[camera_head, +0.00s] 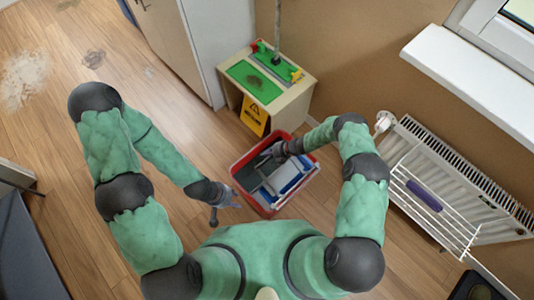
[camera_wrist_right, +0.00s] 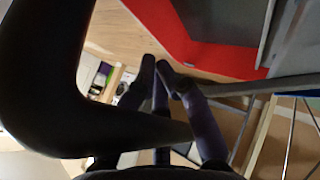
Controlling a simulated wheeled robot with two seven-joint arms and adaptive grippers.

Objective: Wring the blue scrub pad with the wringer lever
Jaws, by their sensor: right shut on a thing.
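The red bucket (camera_head: 238,181) stands on the floor in the middle of the head view, with a grey wringer (camera_head: 248,176) inside it. The blue scrub pad (camera_head: 291,183) shows as a blue strip beside pale parts in the bucket; most of it is hidden. My right gripper (camera_head: 269,153) reaches over the bucket's far side. In the right wrist view its fingertips (camera_wrist_right: 162,75) are shut on the end of a grey bar, the wringer lever (camera_wrist_right: 250,87). My left gripper (camera_head: 226,209) is empty beside the bucket's left side, its fingers apart.
A small cabinet (camera_head: 303,92) with green panels and a yellow sign (camera_head: 254,116) stands behind the bucket. A white radiator rack (camera_head: 430,215) holding a purple item (camera_head: 424,195) is at the right. The wooden floor at the left is mostly clear.

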